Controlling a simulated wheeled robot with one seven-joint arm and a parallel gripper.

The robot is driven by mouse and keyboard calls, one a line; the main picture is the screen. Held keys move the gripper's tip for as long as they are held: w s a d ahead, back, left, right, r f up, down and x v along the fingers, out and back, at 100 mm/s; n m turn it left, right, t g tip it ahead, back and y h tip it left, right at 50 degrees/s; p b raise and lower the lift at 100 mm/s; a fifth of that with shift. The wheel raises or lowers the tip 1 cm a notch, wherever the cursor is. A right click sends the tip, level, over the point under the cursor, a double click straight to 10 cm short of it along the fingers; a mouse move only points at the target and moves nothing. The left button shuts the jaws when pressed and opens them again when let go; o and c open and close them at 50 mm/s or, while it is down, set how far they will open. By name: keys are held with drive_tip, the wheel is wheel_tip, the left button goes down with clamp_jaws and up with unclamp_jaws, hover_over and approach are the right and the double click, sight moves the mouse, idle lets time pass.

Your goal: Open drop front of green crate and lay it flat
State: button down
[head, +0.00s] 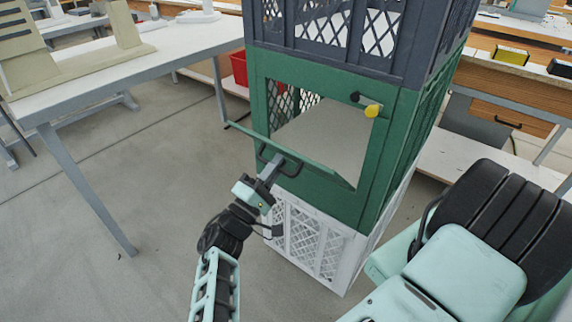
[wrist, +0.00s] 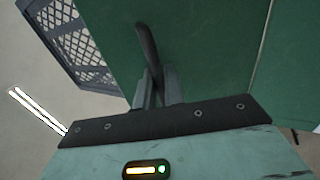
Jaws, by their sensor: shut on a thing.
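The green crate (head: 364,195) is the middle one of a stack of three. Its front opening shows a pale inside. The drop front (head: 315,167) is tilted outward, part way down, and appears nearly edge-on; it is not flat. In the wrist view the green panel (wrist: 215,50) fills much of the picture. A dark handle (wrist: 147,45) is on the panel. My gripper (head: 271,168) is shut on this handle; the handle runs between the fingers in the wrist view (wrist: 158,85). A latch with a yellow knob (head: 372,110) is at the opening's upper right.
A dark crate (head: 345,58) sits on top of the green one and a white crate (head: 305,240) is below. A white table (head: 130,65) stands at left, with a red bin (head: 239,70) behind. A bench with a drawer (head: 510,115) is at right. Floor in front is clear.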

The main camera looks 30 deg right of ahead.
drive_tip(key=s+a+f+h+b, duration=0.1)
drive_tip(key=a+f+h+b, duration=0.1)
drive_tip(key=f+b, duration=0.8)
drive_tip(key=shift+s+a+f+t+h+b, duration=0.15)
drive_tip(key=shift+a+f+t+h+b, duration=0.3)
drive_tip(key=shift+f, duration=1.9)
drive_tip(key=shift+a, duration=0.1)
drive_tip(key=c, duration=1.6)
unclamp_jaws()
drive_tip(key=shift+c, duration=0.2)
drive_tip(key=b+v, duration=0.1)
drive_tip(key=v, duration=1.6)
drive_tip(key=shift+a, duration=0.25)
